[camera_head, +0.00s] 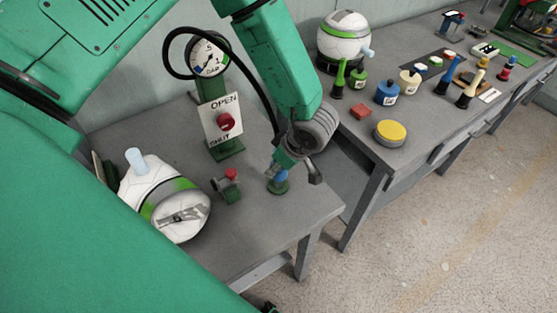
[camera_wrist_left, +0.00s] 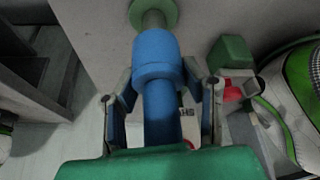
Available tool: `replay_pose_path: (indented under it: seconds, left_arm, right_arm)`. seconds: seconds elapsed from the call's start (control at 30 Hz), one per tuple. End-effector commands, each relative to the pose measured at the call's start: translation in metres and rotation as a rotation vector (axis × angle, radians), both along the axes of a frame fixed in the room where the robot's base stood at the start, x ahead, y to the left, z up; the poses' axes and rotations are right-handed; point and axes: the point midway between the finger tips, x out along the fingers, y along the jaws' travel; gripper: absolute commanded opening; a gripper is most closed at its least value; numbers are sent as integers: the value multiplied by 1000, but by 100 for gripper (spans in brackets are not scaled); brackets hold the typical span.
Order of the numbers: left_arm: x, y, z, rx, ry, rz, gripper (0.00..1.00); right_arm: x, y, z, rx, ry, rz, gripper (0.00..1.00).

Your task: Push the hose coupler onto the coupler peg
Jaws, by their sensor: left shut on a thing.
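The blue hose coupler (camera_wrist_left: 156,62) is in the jaws of my left gripper (camera_wrist_left: 160,78), with one finger on each side. In the head view the gripper (camera_head: 292,158) is tilted down over the near table, and only a small blue part of the coupler (camera_head: 281,175) shows below it. The coupler peg (camera_wrist_left: 152,18) stands on a round green base, in line with the coupler's far end. In the head view the peg's green base (camera_head: 278,188) is directly below the coupler. I cannot tell how far the coupler sits over the peg. My right gripper is not in view.
A small valve with a red knob (camera_head: 231,174) stands left of the peg. A gauge (camera_head: 209,57) with a black hose (camera_head: 256,80) and an OPEN/SHUT panel (camera_head: 219,117) stand behind. The table's right edge is close.

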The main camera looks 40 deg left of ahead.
Motion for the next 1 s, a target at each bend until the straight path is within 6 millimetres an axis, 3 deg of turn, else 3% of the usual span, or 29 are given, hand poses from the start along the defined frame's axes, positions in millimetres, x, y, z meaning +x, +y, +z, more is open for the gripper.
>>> replay_pose_path:
  seconds: [1.0]
  left_arm:
    - [0, 1, -2, 0, 1, 0, 7]
  right_arm:
    - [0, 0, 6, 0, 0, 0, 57]
